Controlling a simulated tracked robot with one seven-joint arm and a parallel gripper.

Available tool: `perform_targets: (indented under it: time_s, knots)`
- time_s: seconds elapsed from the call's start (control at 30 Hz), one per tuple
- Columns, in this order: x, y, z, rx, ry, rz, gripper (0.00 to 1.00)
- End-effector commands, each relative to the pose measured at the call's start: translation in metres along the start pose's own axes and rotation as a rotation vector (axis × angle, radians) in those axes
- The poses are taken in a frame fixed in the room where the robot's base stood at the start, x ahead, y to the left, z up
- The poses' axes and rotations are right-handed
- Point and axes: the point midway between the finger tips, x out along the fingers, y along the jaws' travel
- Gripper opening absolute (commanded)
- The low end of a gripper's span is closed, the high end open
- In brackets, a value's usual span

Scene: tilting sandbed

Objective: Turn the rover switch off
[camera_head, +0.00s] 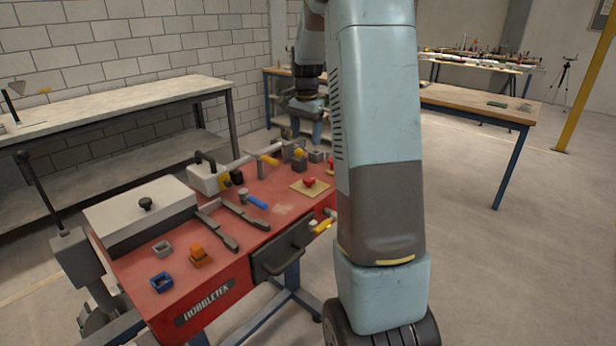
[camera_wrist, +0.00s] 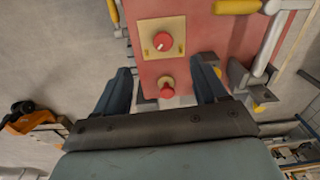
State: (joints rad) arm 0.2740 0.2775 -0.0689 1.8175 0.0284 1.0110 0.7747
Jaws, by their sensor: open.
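A red knob with a white mark (camera_wrist: 162,41) sits on a beige plate (camera_wrist: 147,24) on the red bench top. It also shows in the head view (camera_head: 309,182) near the bench's right side. A second red knob (camera_wrist: 167,91) sits at the bench edge, nearer my gripper. No readable label tells which knob is the rover switch. My gripper (camera_wrist: 161,66) is open and empty in the wrist view. Its two dark blue fingers stand apart on either side of the second knob, and I see no contact. In the head view, my arm hides the bench's right end.
Yellow handles (camera_wrist: 236,6) and a grey bracket (camera_wrist: 255,88) lie right of the fingers. Open floor shows on the right in the head view.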

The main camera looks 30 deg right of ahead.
Motion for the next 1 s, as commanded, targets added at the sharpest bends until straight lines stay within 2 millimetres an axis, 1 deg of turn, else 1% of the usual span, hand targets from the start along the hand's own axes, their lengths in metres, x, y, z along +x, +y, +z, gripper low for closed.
perform_targets:
  time_s: [0.03, 0.1, 0.27, 0.37, 0.47, 1.0]
  knots:
    - [0.01, -0.002, -0.009, 0.026, -0.008, 0.011, 0.72]
    - [0.018, -0.004, -0.018, 0.055, -0.014, 0.02, 0.72]
    - [0.029, -0.006, -0.028, 0.089, -0.02, 0.03, 0.72]
    - [0.035, -0.006, -0.029, 0.094, -0.022, 0.032, 0.72]
    - [0.046, -0.006, -0.028, 0.093, -0.023, 0.033, 0.72]
    - [0.137, -0.003, -0.026, 0.094, -0.022, 0.032, 0.72]
